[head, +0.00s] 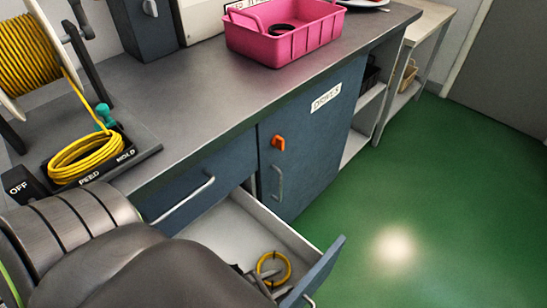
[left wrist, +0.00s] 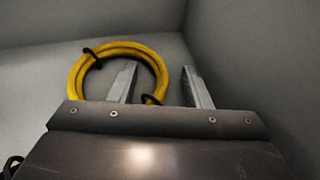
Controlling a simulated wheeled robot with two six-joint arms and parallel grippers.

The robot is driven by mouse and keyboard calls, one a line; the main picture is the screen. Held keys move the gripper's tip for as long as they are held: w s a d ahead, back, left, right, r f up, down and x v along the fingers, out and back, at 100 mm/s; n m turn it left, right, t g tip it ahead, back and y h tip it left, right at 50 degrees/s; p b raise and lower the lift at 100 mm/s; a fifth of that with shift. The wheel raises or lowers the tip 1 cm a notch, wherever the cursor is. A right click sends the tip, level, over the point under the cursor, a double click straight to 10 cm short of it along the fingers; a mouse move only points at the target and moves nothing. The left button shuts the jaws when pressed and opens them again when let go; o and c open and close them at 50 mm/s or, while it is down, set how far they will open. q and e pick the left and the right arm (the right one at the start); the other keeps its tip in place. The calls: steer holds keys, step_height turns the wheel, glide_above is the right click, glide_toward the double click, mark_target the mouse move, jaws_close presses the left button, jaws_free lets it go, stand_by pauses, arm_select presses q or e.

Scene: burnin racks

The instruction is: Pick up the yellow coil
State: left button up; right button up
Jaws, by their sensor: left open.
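A yellow coil (head: 287,268), a small ring with dark ties, lies in the open drawer (head: 222,226). In the left wrist view the coil (left wrist: 73,78) shows against the pale drawer inside. My left gripper (left wrist: 160,68) is open at the coil, with one finger overlapping the ring's middle and the other to the right of it. The ring's right side shows between the fingers; I cannot tell whether it touches them. In the head view my left gripper (head: 262,284) is partly hidden by my arm. My right gripper is not in view.
Yellow cable also lies looped (head: 85,158) on a FEED/HOLD unit beside a cable reel (head: 28,55). A pink bin (head: 285,38) stands on the counter (head: 185,85). The drawer walls surround my gripper. A cupboard door (head: 312,140) is right of the drawer. The green floor is clear.

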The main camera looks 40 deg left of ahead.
arm_select(q)
steer(key=shift+w+d+f, duration=0.1)
steer(key=shift+w, duration=0.1)
jaws_close()
stand_by(0.6)
